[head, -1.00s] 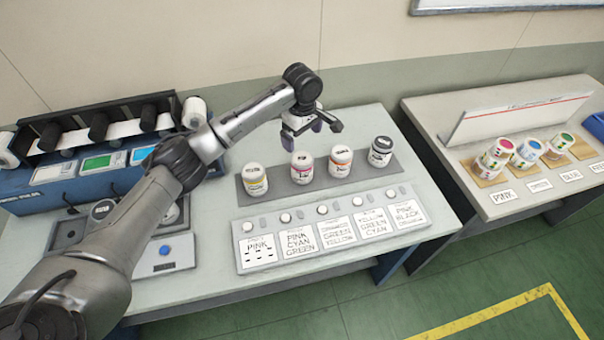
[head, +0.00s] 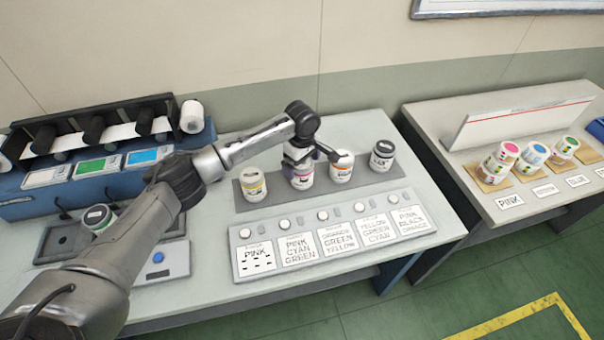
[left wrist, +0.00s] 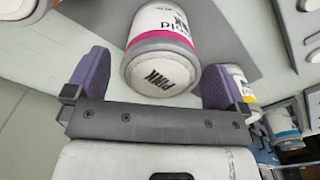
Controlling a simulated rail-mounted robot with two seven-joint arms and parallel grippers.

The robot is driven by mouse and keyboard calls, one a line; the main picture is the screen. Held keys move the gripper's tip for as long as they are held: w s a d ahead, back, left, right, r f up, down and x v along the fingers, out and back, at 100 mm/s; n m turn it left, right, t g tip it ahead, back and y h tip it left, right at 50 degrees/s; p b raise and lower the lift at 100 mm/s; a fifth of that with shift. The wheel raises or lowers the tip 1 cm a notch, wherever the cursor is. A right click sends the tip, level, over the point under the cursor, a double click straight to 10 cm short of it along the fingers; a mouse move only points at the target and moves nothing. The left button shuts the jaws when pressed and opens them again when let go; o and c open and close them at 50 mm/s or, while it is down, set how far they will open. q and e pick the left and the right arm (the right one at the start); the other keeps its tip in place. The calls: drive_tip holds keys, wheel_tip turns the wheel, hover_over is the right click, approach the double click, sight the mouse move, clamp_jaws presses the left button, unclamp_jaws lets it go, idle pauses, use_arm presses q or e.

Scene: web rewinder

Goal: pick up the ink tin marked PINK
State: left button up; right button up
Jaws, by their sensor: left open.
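The ink tin marked PINK (head: 302,181) is a white tin with a pink band. It stands upright in the row on the dark strip (head: 318,188); its top is partly hidden by my gripper in the head view. In the left wrist view the tin (left wrist: 160,62) shows its lid with the word PINK, framed between the two purple fingertips. My left gripper (head: 305,155) is open at the top of this tin, with a finger to either side; I cannot tell whether they touch it. My right gripper is not in view.
A yellow-banded tin (head: 252,185) stands to the left, an orange-banded tin (head: 341,167) close to the right, and a dark tin (head: 382,156) beyond. A card panel (head: 330,237) lies in front. Another tin (head: 98,218) stands at the left near my arm.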

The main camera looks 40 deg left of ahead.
use_arm(q)
wheel_tip(320, 180, down, 3)
drive_tip(key=shift+f+b, duration=0.15)
drive_tip(key=shift+b, duration=0.25)
drive_tip(key=shift+c, duration=0.4)
drive_tip(key=c, duration=1.1)
